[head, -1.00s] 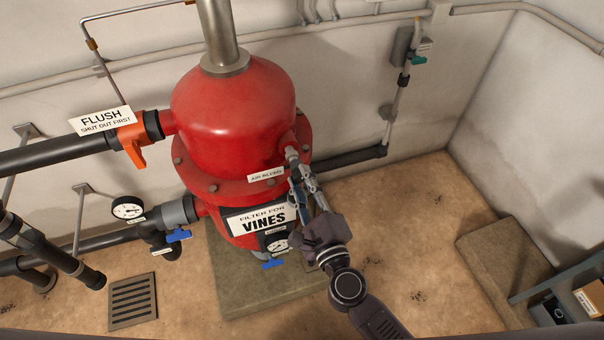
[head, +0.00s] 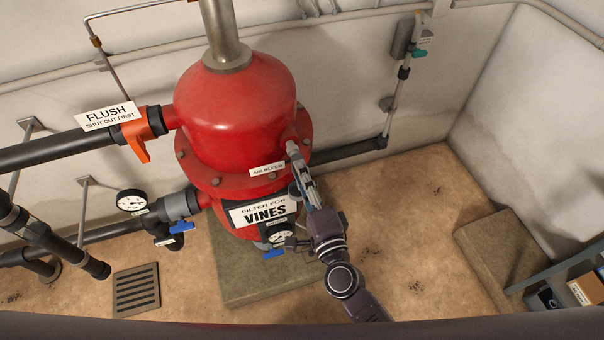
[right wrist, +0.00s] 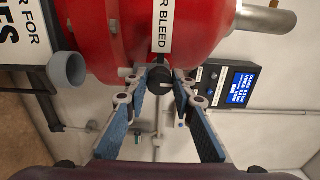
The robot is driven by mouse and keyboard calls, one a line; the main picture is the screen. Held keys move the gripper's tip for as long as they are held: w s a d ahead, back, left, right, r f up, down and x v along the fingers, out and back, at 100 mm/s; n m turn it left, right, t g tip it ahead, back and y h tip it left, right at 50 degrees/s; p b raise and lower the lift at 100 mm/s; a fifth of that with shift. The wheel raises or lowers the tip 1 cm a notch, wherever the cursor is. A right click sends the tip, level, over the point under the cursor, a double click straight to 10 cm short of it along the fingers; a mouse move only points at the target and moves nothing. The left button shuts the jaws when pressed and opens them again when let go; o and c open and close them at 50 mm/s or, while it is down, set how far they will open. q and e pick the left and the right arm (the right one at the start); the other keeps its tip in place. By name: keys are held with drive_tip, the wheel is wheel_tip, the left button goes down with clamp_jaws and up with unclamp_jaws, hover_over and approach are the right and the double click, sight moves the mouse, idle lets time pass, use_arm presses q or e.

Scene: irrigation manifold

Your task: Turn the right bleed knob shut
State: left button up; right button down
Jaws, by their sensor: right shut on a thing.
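The red filter tank (head: 235,105) carries an "AIR BLEED" label (head: 267,169) on its flange. A light bleed fitting (head: 292,148) sticks out of the tank's right side. In the right wrist view the dark bleed knob (right wrist: 158,80) sits between my fingertips. My right gripper (head: 299,166) reaches up to the fitting from below right and is shut on the knob, which it mostly hides in the head view. My left gripper is not in view.
A grey cup (right wrist: 68,70) is close beside the gripper. An orange flush handle (head: 137,148) is at left.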

drive_tip(key=shift+f, duration=0.1)
idle(0.3)
drive_tip(key=c, duration=1.6)
unclamp_jaws()
drive_tip(key=v, duration=1.2)
